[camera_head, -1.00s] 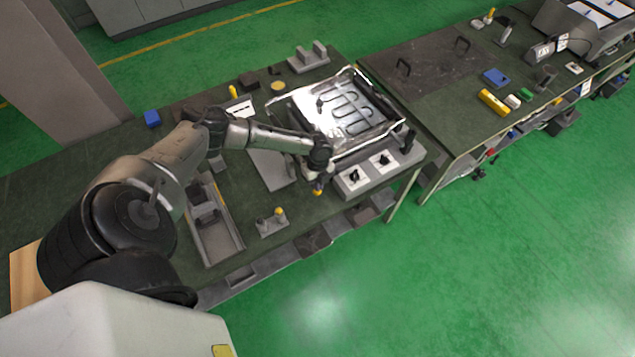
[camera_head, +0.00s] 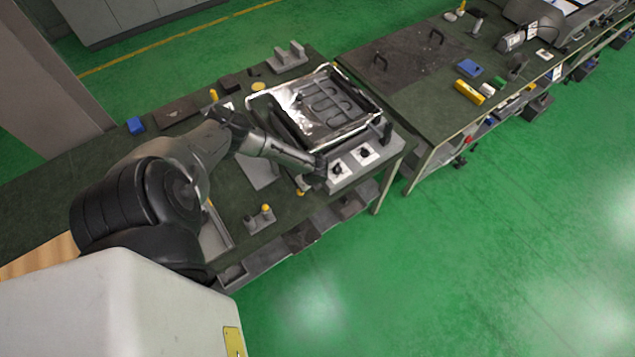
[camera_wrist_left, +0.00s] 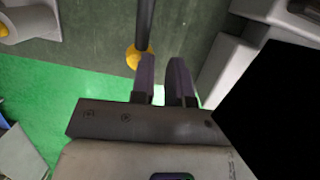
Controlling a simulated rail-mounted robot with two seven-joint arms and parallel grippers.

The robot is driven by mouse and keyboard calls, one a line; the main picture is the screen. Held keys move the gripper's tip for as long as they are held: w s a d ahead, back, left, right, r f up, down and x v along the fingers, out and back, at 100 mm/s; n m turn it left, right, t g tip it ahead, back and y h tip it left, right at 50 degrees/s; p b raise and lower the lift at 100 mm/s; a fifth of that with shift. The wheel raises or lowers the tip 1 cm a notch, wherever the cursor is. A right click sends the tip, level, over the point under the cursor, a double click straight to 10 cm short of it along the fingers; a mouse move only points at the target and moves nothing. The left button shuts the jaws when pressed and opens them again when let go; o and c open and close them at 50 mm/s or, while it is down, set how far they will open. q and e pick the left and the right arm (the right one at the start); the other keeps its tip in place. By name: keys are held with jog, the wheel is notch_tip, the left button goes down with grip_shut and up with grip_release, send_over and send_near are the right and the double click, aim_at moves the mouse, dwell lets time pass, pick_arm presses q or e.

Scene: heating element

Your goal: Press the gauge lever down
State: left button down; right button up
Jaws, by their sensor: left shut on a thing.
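A dark rod with a round yellow knob, likely the gauge lever (camera_wrist_left: 138,56), shows at the left finger in the left wrist view. Its yellow end also shows at the bench's front edge in the head view (camera_head: 300,193). My left gripper (camera_wrist_left: 162,64) is by the knob, its two dark fingers close together. The left finger overlaps the knob's right side. I cannot make out what is between the fingers. In the head view, my left gripper (camera_head: 314,182) is beside the grey control block with dials (camera_head: 352,165). My right gripper is not in view.
A metal tray with a heating element (camera_head: 322,108) lies behind the control block. A small grey fixture with a yellow pin (camera_head: 262,217) stands left of the lever. A second bench (camera_head: 420,70) is at the right. The green floor in front is clear.

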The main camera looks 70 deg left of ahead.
pick_arm(q)
jog(key=s+f, duration=0.2)
jog(key=shift+f+y, duration=0.3)
jog(key=shift+f, duration=0.05)
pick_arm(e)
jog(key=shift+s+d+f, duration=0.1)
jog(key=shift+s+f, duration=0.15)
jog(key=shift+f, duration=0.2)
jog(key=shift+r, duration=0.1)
pick_arm(q)
jog(key=shift+w+d+r+p, duration=0.1)
jog(key=shift+w+r+p, duration=0.1)
jog(key=shift+r+p, duration=0.3)
jog(key=shift+w+r+p, duration=0.15)
jog(key=shift+r+p, duration=0.3)
jog(key=shift+r, duration=0.05)
jog(key=w+p+v, duration=0.1)
jog(key=p+v, duration=0.7)
jog(key=shift+a+r, duration=0.3)
jog(key=shift+a, duration=0.05)
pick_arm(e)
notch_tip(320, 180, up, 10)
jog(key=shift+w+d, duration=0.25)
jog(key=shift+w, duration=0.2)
pick_arm(q)
jog(key=shift+w, duration=0.1)
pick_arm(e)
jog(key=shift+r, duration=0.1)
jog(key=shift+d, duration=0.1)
